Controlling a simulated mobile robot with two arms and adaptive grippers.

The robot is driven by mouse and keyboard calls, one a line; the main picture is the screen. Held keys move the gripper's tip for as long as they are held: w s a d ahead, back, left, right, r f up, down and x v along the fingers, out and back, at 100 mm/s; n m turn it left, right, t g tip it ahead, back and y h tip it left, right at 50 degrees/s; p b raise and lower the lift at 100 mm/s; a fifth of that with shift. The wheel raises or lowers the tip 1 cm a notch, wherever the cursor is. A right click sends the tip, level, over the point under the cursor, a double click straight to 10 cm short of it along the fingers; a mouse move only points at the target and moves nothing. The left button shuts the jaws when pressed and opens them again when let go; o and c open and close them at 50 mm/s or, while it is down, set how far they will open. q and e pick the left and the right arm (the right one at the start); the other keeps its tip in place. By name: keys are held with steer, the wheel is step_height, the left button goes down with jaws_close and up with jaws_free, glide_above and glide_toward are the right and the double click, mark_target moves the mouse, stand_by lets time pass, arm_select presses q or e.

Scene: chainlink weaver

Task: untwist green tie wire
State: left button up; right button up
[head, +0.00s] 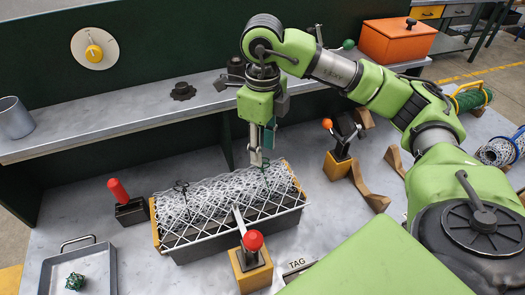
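My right gripper (259,155) points down over the right part of a wire mesh roll (218,203), with its fingertips close above the mesh. The mesh lies in a dark trough with end plates. A dark green tie wire (265,171) stands on the mesh just below the fingertips; whether they touch it I cannot tell. Another dark tie wire (182,188) stands on the left part of the mesh. The finger gap is too small to judge. My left gripper is not in view.
A red-knobbed clamp (252,258) stands in front of the trough, another red-handled one (121,200) at its left. An orange-knobbed clamp (338,155) stands at right. A metal tray (97,262) holding a small green bundle (75,281) is at lower left. A grey shelf (120,119) runs behind.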

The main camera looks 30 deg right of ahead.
steer(key=m, duration=0.1)
steer(key=m+p, duration=0.2)
steer(key=m, duration=0.1)
steer(key=shift+r, duration=0.25)
steer(key=m+p, duration=0.2)
steer(key=m, duration=0.2)
steer(key=m+p, duration=0.2)
steer(key=m, duration=0.2)
steer(key=m+p, duration=0.2)
steer(key=m, duration=0.2)
steer(key=shift+f+m, duration=0.2)
steer(key=shift+m, duration=0.6)
steer(key=shift+f+m, duration=0.1)
steer(key=shift+m, duration=0.6)
steer(key=m, duration=0.2)
steer(key=shift+m, duration=0.4)
steer(key=m, duration=0.2)
steer(key=shift+m, duration=0.4)
steer(key=m, duration=0.4)
step_height(320, 180, down, 3)
steer(key=shift+r+m+b, duration=0.2)
steer(key=shift+m+b, duration=0.1)
steer(key=shift+b, duration=0.65)
steer(key=shift+f+b, duration=0.5)
steer(key=shift+f, duration=0.15)
